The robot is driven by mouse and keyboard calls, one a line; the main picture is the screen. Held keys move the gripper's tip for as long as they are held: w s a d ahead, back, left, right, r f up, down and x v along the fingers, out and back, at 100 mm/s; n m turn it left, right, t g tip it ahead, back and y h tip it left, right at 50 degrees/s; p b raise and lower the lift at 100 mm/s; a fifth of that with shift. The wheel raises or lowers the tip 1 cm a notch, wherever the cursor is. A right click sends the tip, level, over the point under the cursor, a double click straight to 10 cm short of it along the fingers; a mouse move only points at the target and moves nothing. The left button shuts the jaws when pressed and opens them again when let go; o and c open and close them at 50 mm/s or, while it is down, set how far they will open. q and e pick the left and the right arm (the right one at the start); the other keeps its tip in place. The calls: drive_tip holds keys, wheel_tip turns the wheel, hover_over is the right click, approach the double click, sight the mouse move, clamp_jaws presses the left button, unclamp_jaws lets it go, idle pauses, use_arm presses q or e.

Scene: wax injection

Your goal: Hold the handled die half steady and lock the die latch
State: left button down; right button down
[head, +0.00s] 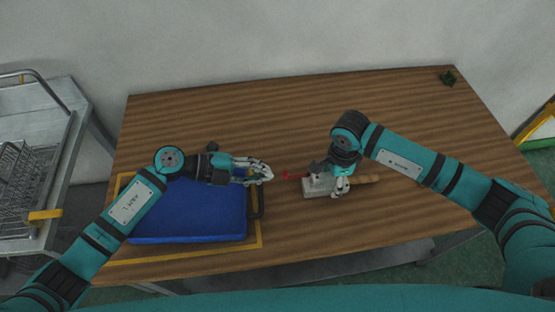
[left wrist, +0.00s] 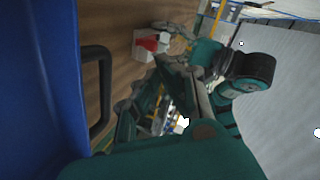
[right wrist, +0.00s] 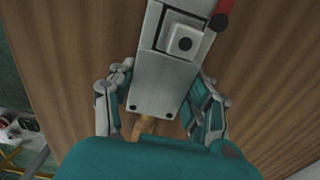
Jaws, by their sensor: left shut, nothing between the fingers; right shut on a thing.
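The die (head: 316,188) is a light grey metal block on the table, with a wooden handle (head: 367,180) sticking out to the right and a red latch (head: 291,175) to the left. My right gripper (head: 341,188) is shut on the handled die half; in the right wrist view its fingers flank the grey block (right wrist: 162,88), and the red latch (right wrist: 223,10) shows at the top edge. My left gripper (head: 266,173) is shut and empty, a little left of the latch. The left wrist view shows the red latch (left wrist: 149,43) beyond its fingers.
A blue tray (head: 190,238) with a black handle (head: 259,203) lies below my left arm, within a yellow outline (head: 190,255) on the table. A metal cart with a wire basket (head: 22,180) stands at the left.

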use_arm(q)
drive_tip(key=w+r+m+g+y, duration=0.1)
drive_tip(key=w+r+m+y, duration=0.1)
drive_tip(key=m, duration=0.9)
drive_tip(key=w+a+r+m+y, duration=0.1)
drive_tip(key=w+r+m+y, duration=0.2)
drive_tip(key=m, duration=0.7)
drive_tip(key=w+r+m+g+y, duration=0.1)
drive_tip(key=w+m+y, duration=0.3)
drive_tip(key=m, duration=0.7)
drive_tip(key=r+y, duration=0.1)
drive_tip(key=y, duration=0.1)
drive_tip(key=shift+w+a+r+m+g+y, duration=0.15)
drive_tip(key=shift+w+a+m+g+y, duration=0.05)
drive_tip(key=shift+m+g+y, duration=0.1)
drive_tip(key=x, duration=1)
drive_tip(key=shift+s+d, duration=0.15)
drive_tip(key=shift+d, duration=0.1)
drive_tip(key=shift+s+d, duration=0.8)
drive_tip(key=shift+d, duration=0.15)
drive_tip(key=shift+s+d, duration=0.4)
drive_tip(key=shift+s, duration=0.05)
